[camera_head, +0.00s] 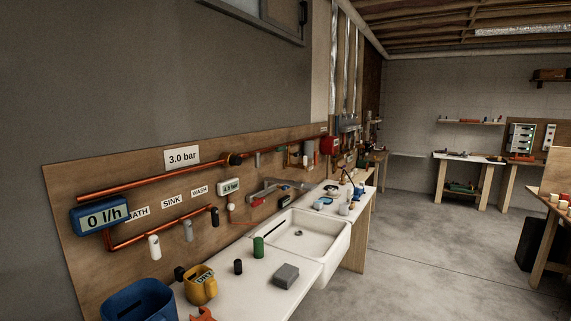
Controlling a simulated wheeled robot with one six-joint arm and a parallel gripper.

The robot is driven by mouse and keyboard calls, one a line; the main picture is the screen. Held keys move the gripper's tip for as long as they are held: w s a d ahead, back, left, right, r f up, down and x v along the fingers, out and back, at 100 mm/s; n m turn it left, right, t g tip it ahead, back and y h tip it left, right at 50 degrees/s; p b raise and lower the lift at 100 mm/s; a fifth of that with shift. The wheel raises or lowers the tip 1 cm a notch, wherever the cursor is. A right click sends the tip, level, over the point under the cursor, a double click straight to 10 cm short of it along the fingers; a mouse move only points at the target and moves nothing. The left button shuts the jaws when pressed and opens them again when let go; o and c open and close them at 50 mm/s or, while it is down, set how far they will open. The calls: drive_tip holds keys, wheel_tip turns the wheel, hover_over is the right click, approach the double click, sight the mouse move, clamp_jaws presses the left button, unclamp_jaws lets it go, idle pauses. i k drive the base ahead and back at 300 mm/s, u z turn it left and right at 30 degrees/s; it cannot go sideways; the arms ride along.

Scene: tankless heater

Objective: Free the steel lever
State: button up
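I cannot pick out the steel lever with certainty. Copper pipes (150,182) run along a wooden board (75,225) on the left wall. Three small handles hang below the lower pipe: a white one (154,246), a grey one (188,231) and a black one (214,216). Labels above read BATH, SINK and WASH. Further along, a grey metal fitting (268,190) sits above the sink, with a small red part (258,202) beside it. It is too small to tell whether anything blocks it. My gripper is not in view.
A white sink (313,232) is set in the bench. A blue bin (140,300), yellow multimeter-like box (201,286), black cylinder (238,267), green cylinder (258,247) and grey block (286,275) stand on the near worktop (245,298). The concrete floor (440,260) at right is mostly clear.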

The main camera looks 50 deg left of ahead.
sight(257, 155)
drive_tip(key=u, duration=0.45)
drive_tip(key=i, duration=1.8)
drive_tip(key=u, duration=1.9)
drive_tip(key=i, duration=1.1)
drive_tip(key=u, duration=1)
